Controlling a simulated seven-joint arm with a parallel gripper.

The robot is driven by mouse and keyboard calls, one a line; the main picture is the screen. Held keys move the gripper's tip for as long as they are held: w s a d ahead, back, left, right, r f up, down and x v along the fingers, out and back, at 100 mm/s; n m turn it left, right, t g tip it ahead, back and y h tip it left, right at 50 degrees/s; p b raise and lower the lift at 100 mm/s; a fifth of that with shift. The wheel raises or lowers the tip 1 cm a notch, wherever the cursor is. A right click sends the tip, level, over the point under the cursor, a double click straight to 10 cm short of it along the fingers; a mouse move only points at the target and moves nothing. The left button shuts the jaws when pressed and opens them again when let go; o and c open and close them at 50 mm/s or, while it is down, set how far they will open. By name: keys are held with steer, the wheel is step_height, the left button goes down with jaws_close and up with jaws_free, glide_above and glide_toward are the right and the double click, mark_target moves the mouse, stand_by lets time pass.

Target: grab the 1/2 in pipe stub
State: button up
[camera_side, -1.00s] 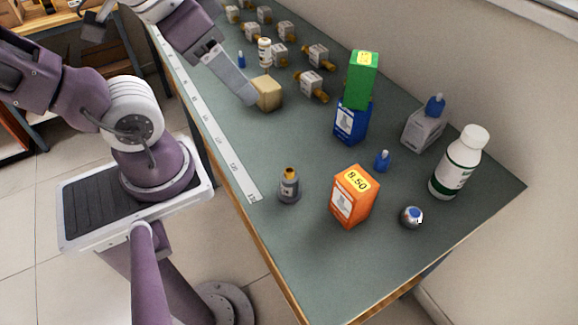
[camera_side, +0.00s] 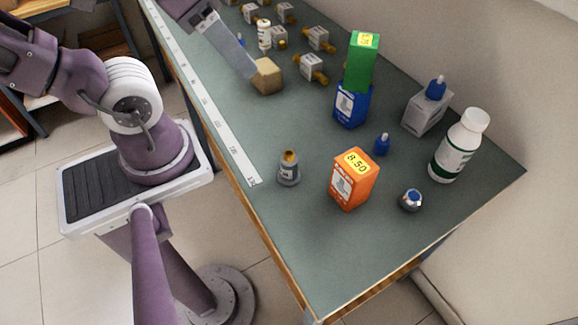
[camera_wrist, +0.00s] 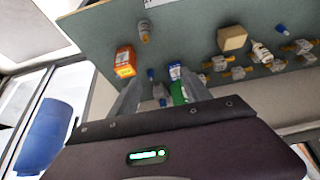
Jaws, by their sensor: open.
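Several brass pipe pieces with white labelled blocks stand along the back of the bench, among them one nearer piece (camera_side: 312,68) and one behind it (camera_side: 318,39). The same kind of piece shows at the right of the wrist view (camera_wrist: 301,47). The labels are too small to read, so I cannot tell which is the 1/2 in stub. My gripper (camera_wrist: 160,80) is open and empty, with its two grey fingers apart. In the side view one long grey finger (camera_side: 230,50) points down toward a tan block (camera_side: 267,77); I cannot tell if they touch.
On the green bench (camera_side: 290,250) stand a grey bottle (camera_side: 288,170), an orange box (camera_side: 353,180), a green box (camera_side: 361,62) on a blue one (camera_side: 351,107), and a white bottle (camera_side: 459,147). A measuring strip (camera_side: 215,128) runs along the left edge. The near bench end is clear.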

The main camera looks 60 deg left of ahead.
steer(key=w+a+r+m+t+y, duration=0.1)
steer(key=w+a+r+m+t, duration=0.1)
steer(key=w+a+r+t, duration=0.55)
steer(key=w+a+r+m+t+y, duration=0.25)
steer(key=w+r, duration=0.55)
steer(key=w, duration=0.7)
steer(key=m+g+h, duration=1.1)
steer(key=g+h, duration=0.2)
steer(key=h, duration=0.3)
glide_above(292, 161)
steer(key=a, duration=0.5)
step_height(292, 161, down, 12)
steer(key=f, duration=2.5)
steer(key=shift+d, duration=0.25)
steer(key=x, duration=0.4)
steer(key=s+x, duration=0.1)
steer(key=x, duration=0.1)
steer(key=shift+d+f, duration=0.15)
steer(key=shift+f, duration=0.3)
steer(key=shift+w+d+f, duration=0.15)
steer(key=shift+d, duration=0.2)
jaws_close()
